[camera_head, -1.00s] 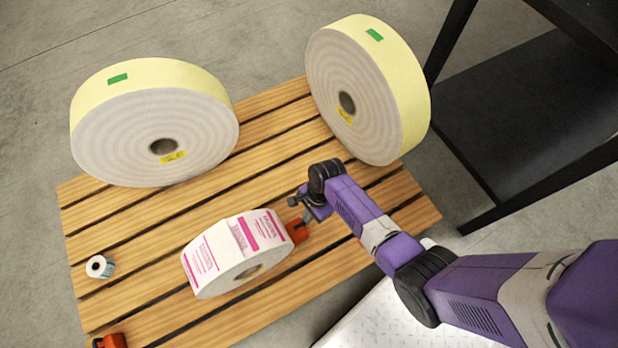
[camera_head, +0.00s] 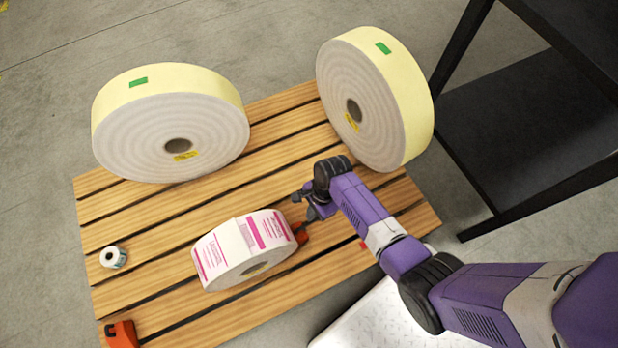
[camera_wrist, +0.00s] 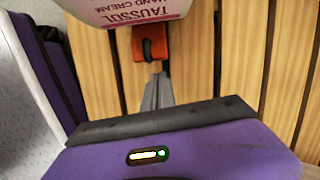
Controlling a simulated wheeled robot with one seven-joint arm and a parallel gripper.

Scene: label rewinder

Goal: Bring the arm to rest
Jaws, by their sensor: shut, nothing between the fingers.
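My purple arm reaches in from the lower right over a wooden slatted pallet (camera_head: 225,180). My gripper (camera_head: 308,213) is above the pallet, just right of a printed label roll with pink and white labels (camera_head: 245,250). In the wrist view my gripper's grey fingers (camera_wrist: 157,85) are together with nothing between them. They point toward an orange block (camera_wrist: 151,45) on the slats beside the label roll (camera_wrist: 170,8), which has "TAUSSOL HAND CREAM" print. Whether the fingertips touch the block cannot be told.
Two large yellow-edged rolls, left (camera_head: 170,125) and right (camera_head: 375,100), stand on the back of the pallet. A small roll (camera_head: 113,257) and another orange block (camera_head: 121,334) are at the left. A black frame (camera_head: 530,110) stands at the right. Grey floor surrounds the pallet.

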